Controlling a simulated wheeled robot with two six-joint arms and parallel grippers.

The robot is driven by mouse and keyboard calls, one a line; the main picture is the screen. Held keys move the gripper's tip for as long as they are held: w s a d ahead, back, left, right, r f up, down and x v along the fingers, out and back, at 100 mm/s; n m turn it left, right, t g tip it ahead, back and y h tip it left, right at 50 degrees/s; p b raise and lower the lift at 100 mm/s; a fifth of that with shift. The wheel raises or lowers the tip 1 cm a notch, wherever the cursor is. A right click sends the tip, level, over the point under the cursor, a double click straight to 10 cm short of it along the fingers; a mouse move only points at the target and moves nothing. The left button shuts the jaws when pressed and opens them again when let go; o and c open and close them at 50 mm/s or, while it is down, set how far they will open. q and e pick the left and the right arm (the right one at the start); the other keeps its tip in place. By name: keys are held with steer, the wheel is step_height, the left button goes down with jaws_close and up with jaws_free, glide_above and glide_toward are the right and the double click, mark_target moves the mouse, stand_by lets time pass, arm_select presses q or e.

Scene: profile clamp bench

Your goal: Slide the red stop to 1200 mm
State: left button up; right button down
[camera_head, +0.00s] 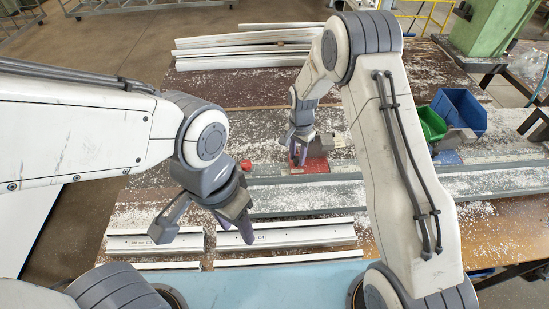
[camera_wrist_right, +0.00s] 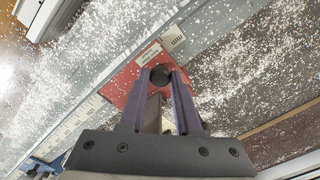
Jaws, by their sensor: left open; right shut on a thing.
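The red stop (camera_head: 312,166) sits on the long grey rail in the middle of the bench. In the right wrist view, the red stop (camera_wrist_right: 138,92) is a red plate with a small white label and a black knob (camera_wrist_right: 160,75). My right gripper (camera_head: 298,155) is shut on this knob, with its purple fingers (camera_wrist_right: 162,82) on either side. A scale strip (camera_wrist_right: 75,122) runs along the rail; its numbers are too small to read. My left gripper (camera_head: 204,235) is open and empty above the white profiles at the front.
White profile pieces (camera_head: 285,235) lie at the front, and longer profiles (camera_head: 240,60) are stacked at the back. A green bin (camera_head: 432,124) and a blue bin (camera_head: 462,110) stand at the right. A round red knob (camera_head: 245,164) is left of the stop. White chips litter the bench.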

mark_target(327, 141)
steer(key=d, duration=0.8)
steer(key=shift+d+b, duration=0.4)
steer(key=shift+r, duration=0.1)
steer(key=c, duration=0.6)
jaws_free()
steer(key=shift+w+r, duration=0.1)
steer(key=shift+r, duration=0.25)
step_height(327, 141, up, 9)
steer(key=b, duration=0.3)
steer(key=shift+f, duration=0.15)
steer(key=shift+r, duration=0.5)
